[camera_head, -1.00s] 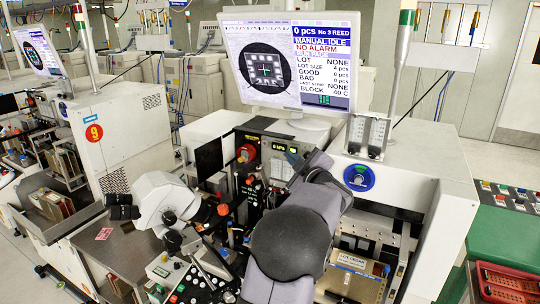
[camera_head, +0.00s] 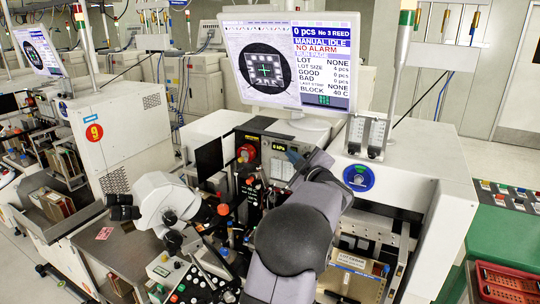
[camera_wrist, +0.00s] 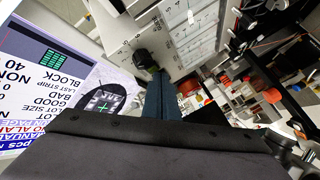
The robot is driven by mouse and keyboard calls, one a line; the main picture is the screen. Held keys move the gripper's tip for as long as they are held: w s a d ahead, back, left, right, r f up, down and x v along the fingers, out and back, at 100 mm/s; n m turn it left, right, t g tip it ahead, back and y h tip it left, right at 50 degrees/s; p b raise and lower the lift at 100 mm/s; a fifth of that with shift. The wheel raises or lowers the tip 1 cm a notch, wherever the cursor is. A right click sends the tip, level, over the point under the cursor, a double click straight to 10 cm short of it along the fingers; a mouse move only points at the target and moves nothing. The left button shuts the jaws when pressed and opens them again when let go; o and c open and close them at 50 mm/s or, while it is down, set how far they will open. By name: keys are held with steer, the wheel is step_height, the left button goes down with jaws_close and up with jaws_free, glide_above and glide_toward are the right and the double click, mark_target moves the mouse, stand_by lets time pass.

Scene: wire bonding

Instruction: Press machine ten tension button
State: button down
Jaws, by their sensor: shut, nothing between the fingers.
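Machine ten is the white machine (camera_head: 420,165) in the middle, with a blue disc (camera_head: 359,178) on its front edge. Its control panel (camera_head: 253,165), with a red knob (camera_head: 246,153) and small green displays, stands below the monitor. My gripper (camera_head: 292,157) is at the panel's right side, its blue-grey fingers together and empty. In the wrist view the shut fingers (camera_wrist: 160,78) point at a light grey panel (camera_wrist: 180,35), with their tips close to a dark round knob (camera_wrist: 145,60). I cannot tell contact. I cannot make out which control is the tension button; my arm hides part of the panel.
The monitor (camera_head: 288,65) stands just above my gripper. A white microscope (camera_head: 163,200) and a lower button box (camera_head: 185,280) are to the left. Machine nine (camera_head: 115,130) is further left.

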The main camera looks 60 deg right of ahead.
steer(key=shift+a, duration=0.2)
steer(key=shift+a+b, duration=0.45)
steer(key=shift+a, duration=0.25)
steer(key=a+b, duration=0.2)
steer(key=a, duration=0.4)
stand_by(0.3)
stand_by(0.4)
